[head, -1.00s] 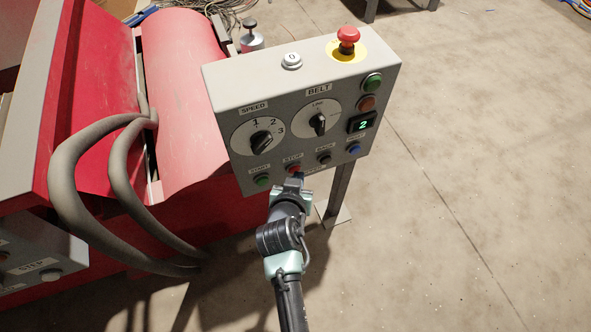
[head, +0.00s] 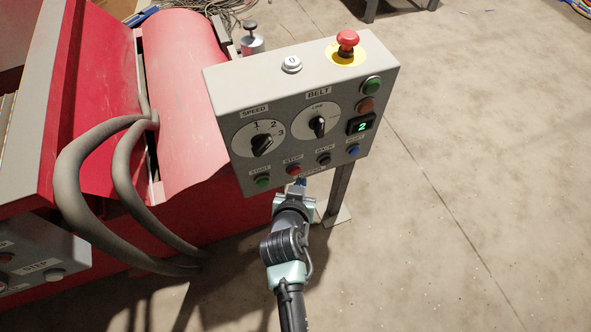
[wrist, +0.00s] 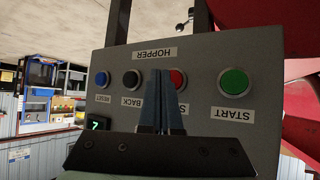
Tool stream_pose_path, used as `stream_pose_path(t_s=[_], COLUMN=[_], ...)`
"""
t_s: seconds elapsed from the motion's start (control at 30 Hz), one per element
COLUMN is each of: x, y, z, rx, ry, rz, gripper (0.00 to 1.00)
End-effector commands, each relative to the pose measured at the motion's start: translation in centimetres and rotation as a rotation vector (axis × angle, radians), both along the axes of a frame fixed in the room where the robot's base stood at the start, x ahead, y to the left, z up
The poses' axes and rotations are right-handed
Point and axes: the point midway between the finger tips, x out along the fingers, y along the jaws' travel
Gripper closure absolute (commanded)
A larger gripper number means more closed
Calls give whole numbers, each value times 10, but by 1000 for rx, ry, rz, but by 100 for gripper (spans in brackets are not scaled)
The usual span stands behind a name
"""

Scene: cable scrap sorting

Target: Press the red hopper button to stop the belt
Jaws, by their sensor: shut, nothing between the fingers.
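The control box (head: 225,85) stands on a post. Its lower row has a red STOP button (head: 293,170), between the green START button (head: 262,181) and the black BACK button (head: 323,158). In the wrist view this row sits beside a HOPPER label (wrist: 155,53), upside down. The red button (wrist: 178,79) is partly hidden there by my blue fingers. My gripper (head: 300,182) is shut and empty, just below the red button in the head view, and looks a little apart from the panel. It also shows in the wrist view (wrist: 161,72).
A red mushroom button (head: 347,38) sits on a yellow base atop the box. Above the lower row are the SPEED dial (head: 261,143), the BELT dial (head: 318,125) and a green display reading 2 (head: 361,126). Grey hoses (head: 72,190) loop at left. Floor at right is clear.

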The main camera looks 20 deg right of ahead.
Motion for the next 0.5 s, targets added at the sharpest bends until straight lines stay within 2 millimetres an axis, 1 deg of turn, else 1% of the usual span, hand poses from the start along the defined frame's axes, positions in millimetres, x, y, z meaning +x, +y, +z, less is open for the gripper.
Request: stream_pose_path(t_s=[0.17,0.5], x=[-3,-37], y=[0,-1], z=[0,2], rx=[1,2], ry=[2,4], rz=[0,0], gripper=[100,100])
